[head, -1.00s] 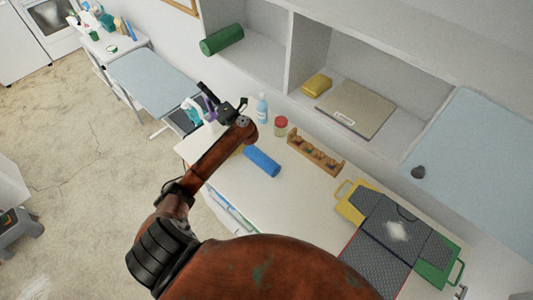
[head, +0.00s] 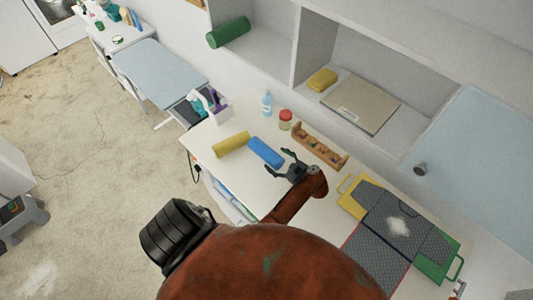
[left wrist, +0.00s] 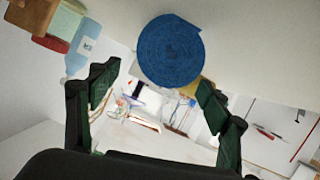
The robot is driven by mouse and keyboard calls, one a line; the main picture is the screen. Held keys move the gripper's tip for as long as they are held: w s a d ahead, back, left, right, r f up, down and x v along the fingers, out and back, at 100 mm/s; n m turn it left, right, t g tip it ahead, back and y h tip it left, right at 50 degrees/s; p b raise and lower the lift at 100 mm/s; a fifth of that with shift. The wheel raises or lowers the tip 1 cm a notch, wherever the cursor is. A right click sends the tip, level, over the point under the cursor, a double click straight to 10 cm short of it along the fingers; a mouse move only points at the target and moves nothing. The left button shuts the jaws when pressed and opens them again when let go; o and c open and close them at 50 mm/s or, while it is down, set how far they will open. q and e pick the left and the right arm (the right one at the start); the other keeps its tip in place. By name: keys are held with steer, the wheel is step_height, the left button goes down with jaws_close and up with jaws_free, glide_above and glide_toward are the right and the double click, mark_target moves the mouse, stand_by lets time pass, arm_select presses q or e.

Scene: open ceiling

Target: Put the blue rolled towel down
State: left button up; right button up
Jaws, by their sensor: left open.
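The blue rolled towel (head: 265,152) lies on the white counter, between a yellow rolled towel and the wooden rack. My left gripper (head: 288,165) is open and empty, just off the towel's near right end. In the left wrist view the blue towel (left wrist: 170,50) shows end-on as a spiral, ahead of and between the open fingers (left wrist: 155,90). The fingers look apart from it. My right gripper is not in view.
The yellow rolled towel (head: 231,144) lies left of the blue one. A bottle (head: 267,103), a red-lidded jar (head: 286,119) and the wooden rack (head: 319,151) stand behind. Coloured boards (head: 390,225) lie at right. A green roll (head: 229,32) is on the shelf.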

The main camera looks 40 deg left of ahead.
mark_target(268, 154)
arm_select(q)
steer(key=x, duration=0.3)
steer(key=p+x, duration=0.1)
steer(key=x, duration=0.2)
steer(key=shift+s+a+f, duration=0.1)
steer(key=shift+a+f, duration=0.15)
steer(key=shift+f, duration=0.15)
steer(key=shift+c, duration=0.6)
steer(key=c, duration=1.3)
steer(key=shift+r, duration=0.1)
steer(key=shift+c, duration=0.5)
steer(key=shift+r, duration=0.1)
